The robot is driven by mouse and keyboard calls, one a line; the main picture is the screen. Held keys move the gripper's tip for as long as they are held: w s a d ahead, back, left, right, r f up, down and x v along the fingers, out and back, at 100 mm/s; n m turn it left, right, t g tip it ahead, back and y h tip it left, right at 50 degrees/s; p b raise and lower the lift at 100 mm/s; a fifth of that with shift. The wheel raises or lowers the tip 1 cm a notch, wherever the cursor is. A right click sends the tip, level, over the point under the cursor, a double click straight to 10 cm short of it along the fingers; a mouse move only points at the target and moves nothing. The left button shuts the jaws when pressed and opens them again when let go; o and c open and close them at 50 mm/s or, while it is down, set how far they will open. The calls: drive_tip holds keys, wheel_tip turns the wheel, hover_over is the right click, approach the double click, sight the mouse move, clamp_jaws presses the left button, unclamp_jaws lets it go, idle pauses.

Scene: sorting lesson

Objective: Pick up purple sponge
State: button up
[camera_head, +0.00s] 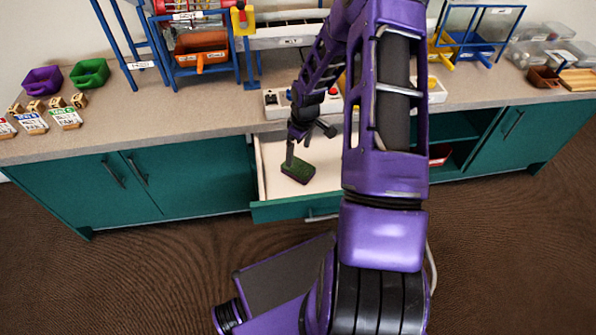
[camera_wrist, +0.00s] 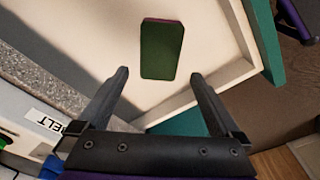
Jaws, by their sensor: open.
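A sponge (camera_head: 298,169) with a dark green top and a thin purple edge lies flat in the open drawer (camera_head: 272,180) below the counter. In the wrist view the sponge (camera_wrist: 162,52) lies ahead of the fingertips, about midway between them, on the pale drawer floor (camera_wrist: 95,30). My gripper (camera_head: 308,150) is open and empty, pointing down into the drawer beside the sponge. In the wrist view my gripper (camera_wrist: 160,74) shows both fingers spread apart. The gap in height between fingertips and sponge is hard to tell.
The counter (camera_head: 150,110) borders the drawer behind, and a control box labelled BELT (camera_wrist: 40,125) sits on its edge. Purple (camera_head: 42,80) and green (camera_head: 89,73) bins and small wooden blocks stand at the left. An open cabinet (camera_head: 465,140) is at the right.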

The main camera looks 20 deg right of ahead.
sight(298, 167)
wheel_tip(298, 167, down, 7)
drive_tip(key=shift+r+b, duration=0.2)
drive_tip(key=shift+b, duration=0.3)
drive_tip(key=c, duration=1.3)
wheel_tip(298, 167, up, 10)
drive_tip(key=p, duration=0.2)
drive_tip(key=s+a+r+m+p, duration=0.1)
drive_tip(key=s+a+r+m, duration=0.1)
drive_tip(key=a+r, duration=0.2)
drive_tip(key=s+a+r+m, duration=0.2)
drive_tip(key=a+r, duration=0.2)
drive_tip(key=a, duration=0.1)
drive_tip(key=s+a+r+m+p, duration=0.1)
drive_tip(key=s+a+r, duration=0.1)
drive_tip(key=a+r, duration=0.3)
drive_tip(key=shift+a+m+h+p, duration=0.2)
drive_tip(key=shift+m+h+p, duration=0.1)
drive_tip(key=shift+m+p, duration=0.1)
